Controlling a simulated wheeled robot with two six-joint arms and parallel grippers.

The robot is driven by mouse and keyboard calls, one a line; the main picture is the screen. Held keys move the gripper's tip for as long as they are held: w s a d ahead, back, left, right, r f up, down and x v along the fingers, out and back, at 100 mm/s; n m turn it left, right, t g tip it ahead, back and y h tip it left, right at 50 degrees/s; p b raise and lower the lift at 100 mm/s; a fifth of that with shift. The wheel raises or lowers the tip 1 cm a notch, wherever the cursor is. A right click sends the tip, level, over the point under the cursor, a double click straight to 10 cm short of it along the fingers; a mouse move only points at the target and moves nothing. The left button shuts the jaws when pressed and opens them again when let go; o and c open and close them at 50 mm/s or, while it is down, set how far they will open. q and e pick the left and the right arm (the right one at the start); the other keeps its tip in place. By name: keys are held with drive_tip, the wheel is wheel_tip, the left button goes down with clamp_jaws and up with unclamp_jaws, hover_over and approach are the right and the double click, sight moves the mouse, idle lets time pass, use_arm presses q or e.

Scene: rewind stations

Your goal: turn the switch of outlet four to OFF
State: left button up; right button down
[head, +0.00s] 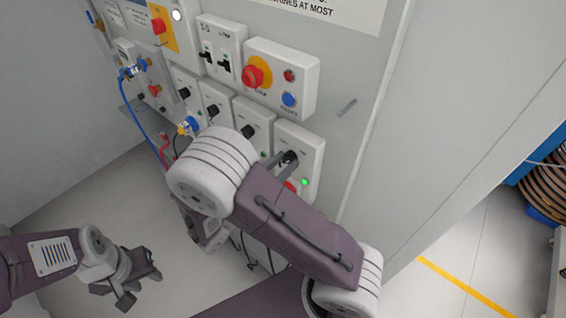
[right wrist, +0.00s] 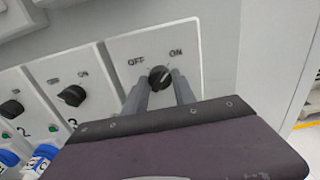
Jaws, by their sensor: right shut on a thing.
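The outlet four panel (head: 312,150) is the rightmost of the lower row of white outlet boxes. Its black rotary switch (right wrist: 160,77) sits between the printed words OFF, on the left, and ON, on the right. The light pointer mark on the switch leans up and right, toward ON. A green lamp (head: 304,182) is lit on this box. My right gripper (right wrist: 163,84) has its two grey fingers on either side of the switch, shut on it. The box's lower part is hidden by the gripper in the right wrist view. My left gripper (head: 140,287) is open and empty, low at the left.
Outlet three's switch (right wrist: 72,95) and outlet two's switch (right wrist: 11,109) are just to the left. Above is a control box with a red stop button (head: 253,76) and a blue button (head: 289,99). Blue plugs and cables hang on the left. Bare cabinet wall lies to the right.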

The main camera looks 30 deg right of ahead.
drive_tip(key=shift+r+n+p, duration=0.25)
drive_tip(key=shift+n+p, duration=0.25)
drive_tip(key=shift+p, duration=0.2)
drive_tip(key=n+p, duration=0.5)
drive_tip(key=p, duration=0.2)
drive_tip(key=shift+n, duration=0.4)
drive_tip(key=n+p, duration=0.3)
drive_tip(key=shift+n, duration=0.3)
drive_tip(key=n+p, duration=0.2)
drive_tip(key=n, duration=0.1)
drive_tip(key=shift+f+n, duration=0.15)
drive_tip(key=shift+n, duration=0.15)
drive_tip(key=shift+f+n+p, duration=0.1)
drive_tip(key=shift+n+p, duration=0.5)
drive_tip(key=shift+n, duration=1.3)
drive_tip(key=c, duration=1)
unclamp_jaws()
